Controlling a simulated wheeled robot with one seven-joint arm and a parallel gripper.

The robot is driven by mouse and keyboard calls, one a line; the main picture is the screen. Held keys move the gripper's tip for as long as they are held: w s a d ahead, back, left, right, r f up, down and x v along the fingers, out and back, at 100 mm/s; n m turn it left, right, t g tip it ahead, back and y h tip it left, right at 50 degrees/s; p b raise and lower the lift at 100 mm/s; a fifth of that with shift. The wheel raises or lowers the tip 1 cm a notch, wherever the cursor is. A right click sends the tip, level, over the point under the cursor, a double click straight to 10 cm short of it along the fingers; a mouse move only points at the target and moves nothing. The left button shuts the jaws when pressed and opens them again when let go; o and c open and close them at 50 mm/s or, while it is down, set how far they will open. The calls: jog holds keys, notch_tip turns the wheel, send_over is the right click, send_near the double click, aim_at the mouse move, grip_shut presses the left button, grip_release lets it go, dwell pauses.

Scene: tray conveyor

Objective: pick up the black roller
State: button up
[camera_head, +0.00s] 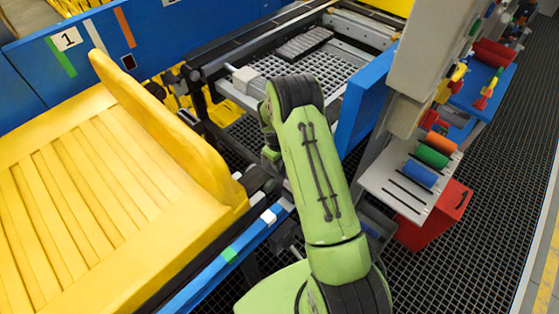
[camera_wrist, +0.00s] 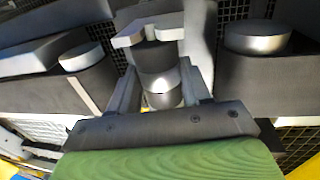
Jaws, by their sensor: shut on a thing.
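In the wrist view, my gripper (camera_wrist: 160,75) has its two grey fingers on either side of a dark cylinder with a shiny silver band, which I take to be the black roller (camera_wrist: 153,56). The fingers are closed on it. A pale grey bracket-shaped part (camera_wrist: 148,30) covers its far end. The roller sits between larger dark grey machine parts. In the head view, my green arm reaches to the conveyor's side and hides the gripper and the roller.
A yellow slatted tray (camera_head: 75,200) lies left of my arm. A conveyor frame with a grid bed (camera_head: 305,65) is behind. A blue panel (camera_head: 363,103) and a shelf (camera_head: 405,190) with coloured rollers stand to the right. Dark blocks with silver caps (camera_wrist: 258,38) flank the gripper closely.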

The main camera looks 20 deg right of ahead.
jog(key=shift+c, duration=1.3)
